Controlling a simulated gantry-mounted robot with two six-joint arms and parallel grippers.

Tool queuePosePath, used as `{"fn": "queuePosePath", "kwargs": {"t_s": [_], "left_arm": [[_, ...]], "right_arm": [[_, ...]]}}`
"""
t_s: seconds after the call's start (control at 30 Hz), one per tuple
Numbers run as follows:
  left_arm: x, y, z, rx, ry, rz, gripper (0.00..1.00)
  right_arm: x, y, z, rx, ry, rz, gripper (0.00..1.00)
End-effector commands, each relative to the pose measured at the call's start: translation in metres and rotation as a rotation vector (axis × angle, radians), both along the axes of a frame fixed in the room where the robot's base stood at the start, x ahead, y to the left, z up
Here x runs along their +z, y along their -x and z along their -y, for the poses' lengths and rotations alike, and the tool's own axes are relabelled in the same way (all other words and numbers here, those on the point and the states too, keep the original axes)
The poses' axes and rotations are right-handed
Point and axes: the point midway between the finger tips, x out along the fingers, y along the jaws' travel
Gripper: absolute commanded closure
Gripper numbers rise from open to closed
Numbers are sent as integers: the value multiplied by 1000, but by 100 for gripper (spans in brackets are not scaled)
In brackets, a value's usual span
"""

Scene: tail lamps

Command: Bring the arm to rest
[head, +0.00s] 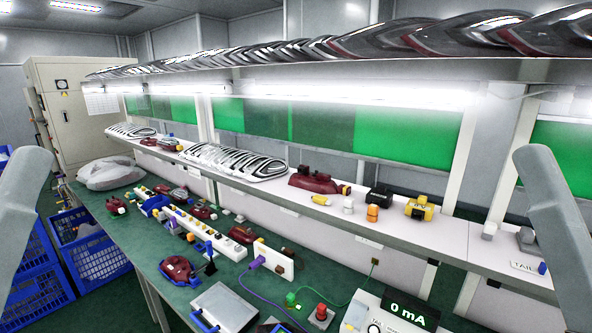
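Both of my arms show only as plain grey links, one at the left edge (18,225) and one at the right edge (560,240) of the head view. No fingers of either gripper show, so I cannot see whether they hold anything. The links stand in front of the bench and shelf, and I cannot tell whether they touch anything. The green bench top (130,232) runs below, with several dark red tail lamps, such as one near the front (178,268).
A meter reading "0 mA" (408,310), a red button (321,312) and a grey case with a blue handle (222,305) stand at the bench front. A shelf above holds a large red lamp (315,182) and a yellow device (420,208). Blue crates (90,255) stand at left.

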Motion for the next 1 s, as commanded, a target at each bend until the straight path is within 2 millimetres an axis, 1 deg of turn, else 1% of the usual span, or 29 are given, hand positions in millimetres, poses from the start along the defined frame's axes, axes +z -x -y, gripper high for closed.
{"fn": "queuePosePath", "kwargs": {"t_s": [0.03,0.07,0.1,0.17,0.2,0.27,0.3,0.4,0.5,0.6,0.77,0.87,0.97,1.0], "left_arm": [[53,0,0,0,0,0,50],[68,0,0,0,0,0,50],[88,0,0,0,0,0,50],[117,0,0,0,0,0,50],[137,0,0,0,0,0,50],[166,0,0,0,0,0,50],[186,0,0,0,0,0,50],[230,0,0,0,0,0,50],[255,0,0,0,0,0,50],[261,0,0,0,0,-1,50],[251,0,0,0,0,-1,50],[233,0,0,0,0,-1,50],[199,0,0,0,0,-1,50],[182,0,0,0,0,-1,50]], "right_arm": [[53,0,0,0,0,0,28],[68,0,0,0,0,0,28],[88,0,0,0,0,0,28],[117,0,0,0,0,0,28],[137,0,0,0,0,0,28],[166,0,0,0,0,0,28],[186,0,0,0,0,0,28],[230,0,0,0,0,0,28],[255,0,0,0,0,0,28],[261,0,0,0,0,0,28],[251,0,0,0,0,-1,28],[233,0,0,0,0,-1,28],[199,0,0,0,0,-1,28],[182,0,0,0,0,-1,28]]}}
